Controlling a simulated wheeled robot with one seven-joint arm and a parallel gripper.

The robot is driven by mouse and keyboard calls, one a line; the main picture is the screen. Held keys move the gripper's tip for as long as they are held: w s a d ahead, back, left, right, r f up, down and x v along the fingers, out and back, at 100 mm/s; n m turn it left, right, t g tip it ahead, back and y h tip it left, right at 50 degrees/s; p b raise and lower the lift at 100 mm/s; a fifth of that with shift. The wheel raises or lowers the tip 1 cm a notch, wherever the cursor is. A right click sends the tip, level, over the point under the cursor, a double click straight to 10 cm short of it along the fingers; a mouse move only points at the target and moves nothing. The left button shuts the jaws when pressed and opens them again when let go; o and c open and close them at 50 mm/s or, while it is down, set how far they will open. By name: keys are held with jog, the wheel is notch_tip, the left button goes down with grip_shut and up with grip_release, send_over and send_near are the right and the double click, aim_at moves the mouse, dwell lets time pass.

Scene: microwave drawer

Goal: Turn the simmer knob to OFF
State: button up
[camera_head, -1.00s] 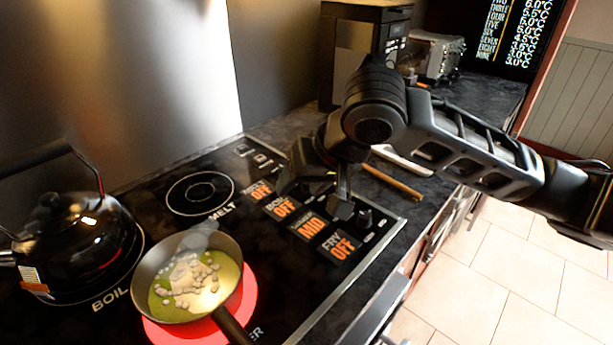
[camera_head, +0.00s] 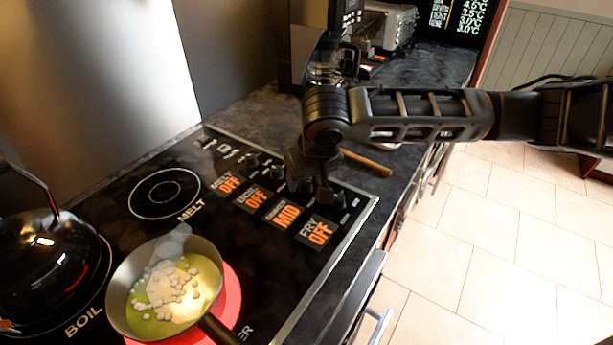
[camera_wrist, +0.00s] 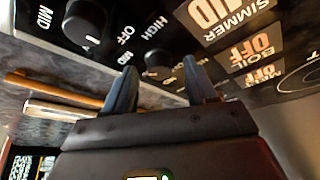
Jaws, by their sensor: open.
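The simmer display (camera_head: 284,215) reads MID in orange; it also shows at the top of the wrist view (camera_wrist: 215,14). My gripper (camera_head: 323,190) points down over the row of knobs at the cooktop's right side. In the wrist view my gripper (camera_wrist: 160,84) is open and empty. A black knob (camera_wrist: 158,62) lies beyond the gap between the fingers. A larger, nearer knob (camera_wrist: 85,22) sits left of the fingers, roughly in line with the simmer display. I cannot tell for certain which is the simmer knob. My arm partly hides the knobs in the head view.
The melt, boil and fry (camera_head: 318,232) displays read OFF. A pan (camera_head: 118,290) with pale pieces stands on the glowing red burner. A kettle (camera_head: 50,260) stands at left. A wooden-handled utensil (camera_head: 367,163) lies behind my gripper, and a coffee machine (camera_head: 310,40) stands farther back.

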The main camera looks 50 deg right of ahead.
jog(key=shift+f, duration=0.15)
jog(key=shift+c, duration=0.3)
grip_shut()
dwell(0.3)
